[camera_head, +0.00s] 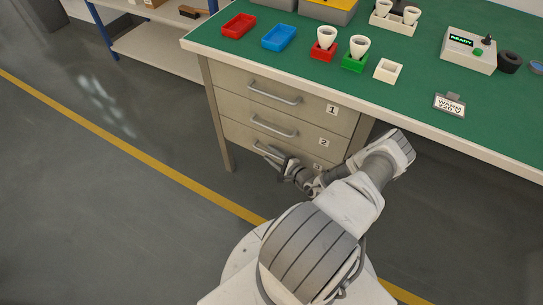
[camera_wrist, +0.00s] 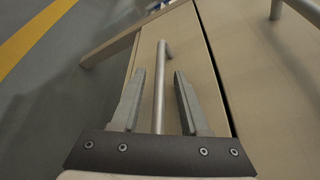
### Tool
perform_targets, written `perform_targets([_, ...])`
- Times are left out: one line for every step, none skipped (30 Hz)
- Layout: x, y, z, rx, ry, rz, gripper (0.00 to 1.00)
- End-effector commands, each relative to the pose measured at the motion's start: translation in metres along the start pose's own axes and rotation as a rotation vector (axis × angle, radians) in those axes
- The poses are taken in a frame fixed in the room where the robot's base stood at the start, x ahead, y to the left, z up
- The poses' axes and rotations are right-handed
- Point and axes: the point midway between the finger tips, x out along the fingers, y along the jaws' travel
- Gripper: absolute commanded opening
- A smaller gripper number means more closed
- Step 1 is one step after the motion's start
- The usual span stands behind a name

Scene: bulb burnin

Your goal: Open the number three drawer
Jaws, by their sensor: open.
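The number three drawer is the lowest in the bench's drawer unit; its front is mostly hidden by my arm in the head view, with its label (camera_head: 317,167) partly showing. Its bar handle (camera_head: 260,149) shows just past my gripper (camera_head: 273,160). In the wrist view the drawer front (camera_wrist: 196,62) looks flush with the one above. The grey handle (camera_wrist: 160,85) runs lengthwise between the two fingers of my gripper (camera_wrist: 160,85). The fingers are open, one on each side of the bar, with a gap visible on both sides.
Drawer one (camera_head: 285,97) and drawer two (camera_head: 275,130) above look shut. A neighbouring handle (camera_wrist: 293,10) shows at the wrist view's upper right. A table leg (camera_head: 217,115) stands left of the drawers. The green benchtop (camera_head: 420,75) holds trays and bulbs. Floor to the left is clear.

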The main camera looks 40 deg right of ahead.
Motion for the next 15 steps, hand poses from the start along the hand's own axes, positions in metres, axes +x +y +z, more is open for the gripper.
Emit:
perform_targets([0.0009, 0.0002, 0.0000, 0.000, 0.000, 0.000, 0.45])
perform_targets([0.0011, 0.0000, 0.0000, 0.000, 0.000, 0.000, 0.45])
perform_targets([0.0011, -0.0001, 0.0001, 0.000, 0.000, 0.000, 0.45])
perform_targets([0.0010, -0.0001, 0.0001, 0.000, 0.000, 0.000, 0.45])
perform_targets([0.0009, -0.0002, 0.0001, 0.000, 0.000, 0.000, 0.45])
perform_targets([0.0008, -0.0002, 0.0001, 0.000, 0.000, 0.000, 0.45])
perform_targets([0.0008, -0.0002, 0.0001, 0.000, 0.000, 0.000, 0.45])
perform_targets([0.0008, -0.0002, 0.0001, 0.000, 0.000, 0.000, 0.41])
perform_targets([0.0007, -0.0002, 0.0001, 0.000, 0.000, 0.000, 0.34])
perform_targets([0.0007, -0.0002, 0.0000, 0.000, 0.000, 0.000, 0.28])
perform_targets([0.0007, -0.0002, 0.0000, 0.000, 0.000, 0.000, 0.23])
perform_targets([0.0006, -0.0002, 0.0000, 0.000, 0.000, 0.000, 0.16])
perform_targets([0.0006, -0.0002, 0.0000, 0.000, 0.000, 0.000, 0.10])
perform_targets([0.0006, -0.0002, 0.0000, 0.000, 0.000, 0.000, 0.05])
perform_targets([0.0006, -0.0002, 0.0000, 0.000, 0.000, 0.000, 0.00])
